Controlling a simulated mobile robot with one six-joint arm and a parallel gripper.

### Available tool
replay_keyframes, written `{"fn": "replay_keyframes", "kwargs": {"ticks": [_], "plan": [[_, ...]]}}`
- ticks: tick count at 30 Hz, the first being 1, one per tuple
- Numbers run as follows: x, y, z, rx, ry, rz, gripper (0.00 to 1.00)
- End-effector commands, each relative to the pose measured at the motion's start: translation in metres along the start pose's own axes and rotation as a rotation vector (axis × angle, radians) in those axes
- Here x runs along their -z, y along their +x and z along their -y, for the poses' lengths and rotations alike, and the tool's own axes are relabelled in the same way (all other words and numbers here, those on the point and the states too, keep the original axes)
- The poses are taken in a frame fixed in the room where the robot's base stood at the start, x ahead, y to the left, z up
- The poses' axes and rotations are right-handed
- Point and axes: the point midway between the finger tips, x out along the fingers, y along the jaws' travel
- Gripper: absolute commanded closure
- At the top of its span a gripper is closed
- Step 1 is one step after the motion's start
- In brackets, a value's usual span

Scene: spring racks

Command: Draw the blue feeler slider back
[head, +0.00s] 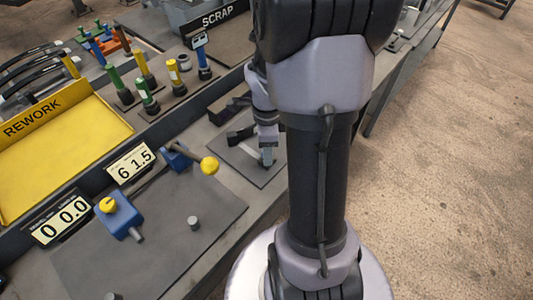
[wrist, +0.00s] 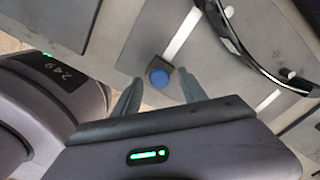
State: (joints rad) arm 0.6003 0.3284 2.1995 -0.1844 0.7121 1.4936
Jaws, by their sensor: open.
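A round blue knob (wrist: 159,77) on a small dark block shows in the wrist view, between the two fingertips of my gripper (wrist: 160,84). My gripper is open, and I see nothing held in it. I cannot tell the gap between the fingers and the knob. In the head view my gripper (head: 266,158) points down over the bench at the centre, partly hidden by my arm. Two blue blocks with yellow knobs, one at the left (head: 118,217) and one nearer my gripper (head: 177,157), stand on the bench. I cannot tell which is the feeler slider.
Two number displays, 0 0.0 (head: 61,221) and 6 1.5 (head: 131,162), line the bench. A yellow REWORK tray (head: 70,150) lies left. Several coloured pegs stand behind. A curved black handle (wrist: 262,55) is at the right in the wrist view. Small grey posts (head: 193,222) stand on the mat.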

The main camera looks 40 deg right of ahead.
Motion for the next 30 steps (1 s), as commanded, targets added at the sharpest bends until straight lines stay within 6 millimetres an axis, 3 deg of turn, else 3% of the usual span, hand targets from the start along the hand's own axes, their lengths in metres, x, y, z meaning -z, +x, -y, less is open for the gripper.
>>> {"fn": "replay_keyframes", "kwargs": {"ticks": [10, 15, 18, 30], "plan": [[-0.0001, 0.006, -0.0002, 0.0, 0.001, 0.0, 0.52], [-0.0001, 0.0059, -0.0002, 0.0, 0.0, 0.0, 0.85], [-0.0001, 0.0059, -0.0002, 0.0, 0.001, 0.0, 1.0], [-0.0001, 0.0058, -0.0002, 0.0, 0.001, 0.0, 1.0]]}}
